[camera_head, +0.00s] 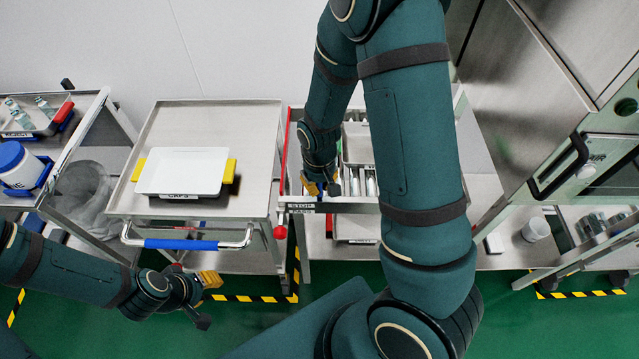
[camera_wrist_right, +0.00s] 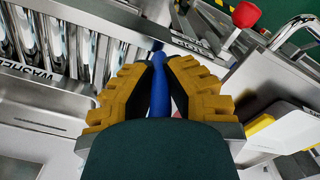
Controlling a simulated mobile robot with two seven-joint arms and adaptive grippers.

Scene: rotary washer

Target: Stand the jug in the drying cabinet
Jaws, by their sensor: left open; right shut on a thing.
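No object is clearly recognisable as the jug. A small pale cup-like vessel (camera_head: 536,229) stands at the lower right in the head view, but I cannot tell if it is the jug. A steel cabinet (camera_head: 520,130) with a dark handle (camera_head: 562,168) fills the right side; I cannot tell if it is the drying cabinet. My right gripper (camera_head: 322,186) is over the middle trolley. My left gripper (camera_head: 207,290) is open and empty above the green floor.
A steel trolley (camera_head: 200,120) with a blue handle (camera_head: 181,244) carries a white tray (camera_head: 183,171). A red knob (camera_head: 280,232) stands beside it. A blue-lidded jar (camera_head: 18,168) is at far left. Open green floor lies in front.

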